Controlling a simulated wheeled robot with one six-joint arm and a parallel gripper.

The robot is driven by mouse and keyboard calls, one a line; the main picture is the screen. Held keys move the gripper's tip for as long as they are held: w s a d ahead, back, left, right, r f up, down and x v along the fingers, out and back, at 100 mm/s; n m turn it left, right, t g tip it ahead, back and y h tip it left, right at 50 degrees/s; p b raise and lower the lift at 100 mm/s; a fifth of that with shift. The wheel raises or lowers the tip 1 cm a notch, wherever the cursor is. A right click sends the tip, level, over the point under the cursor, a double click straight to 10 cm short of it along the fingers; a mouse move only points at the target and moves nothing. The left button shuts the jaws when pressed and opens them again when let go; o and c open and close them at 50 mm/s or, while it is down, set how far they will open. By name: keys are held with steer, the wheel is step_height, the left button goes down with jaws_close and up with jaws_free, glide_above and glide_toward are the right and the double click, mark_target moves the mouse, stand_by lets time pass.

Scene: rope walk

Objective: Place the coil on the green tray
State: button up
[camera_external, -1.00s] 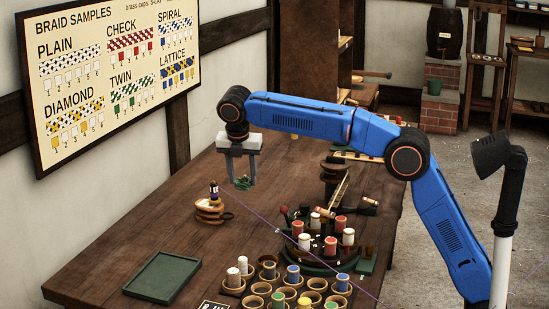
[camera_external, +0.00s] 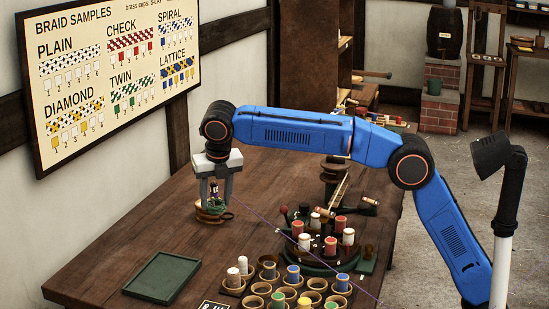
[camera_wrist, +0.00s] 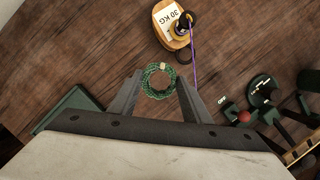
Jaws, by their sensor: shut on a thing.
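A small green rope coil, a ring with a pale tie, is between the fingers of my gripper (camera_external: 214,199) in the wrist view (camera_wrist: 149,89). My gripper is shut on it and holds it above the table, over or in front of the wooden block in the external view. There the coil (camera_external: 216,195) is small and partly hidden. The green tray (camera_external: 163,278) lies flat and empty on the table at the front left, apart from my gripper. Part of the tray (camera_wrist: 77,100) shows left of the fingers in the wrist view.
A wooden block with a 30 KG label (camera_wrist: 171,12) holds a spool with a purple thread. Cups with coloured bobbins (camera_external: 290,272) and a round braiding stand (camera_external: 325,262) occupy the table's right. Bare table (camera_external: 120,255) lies around the tray.

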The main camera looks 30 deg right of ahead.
steer(key=s+a+r+n+y, duration=0.1)
steer(key=s+a+r+n, duration=0.15)
steer(key=s+a, duration=0.4)
steer(key=s+a+r+n, duration=0.2)
steer(key=s+a+n, duration=0.1)
steer(key=s+a, duration=0.4)
glide_above(181, 265)
steer(key=s, duration=0.1)
steer(key=shift+y, duration=0.3)
steer(key=shift+d+f, duration=0.15)
steer(key=shift+f, duration=2.4)
steer(key=shift+d+f, duration=0.15)
steer(key=shift+f, duration=2.35)
steer(key=shift+f, duration=0.55)
steer(key=o, duration=1)
steer(key=v, duration=1.3)
steer(key=shift+w+a+r, duration=0.15)
steer(key=shift+w, duration=0.1)
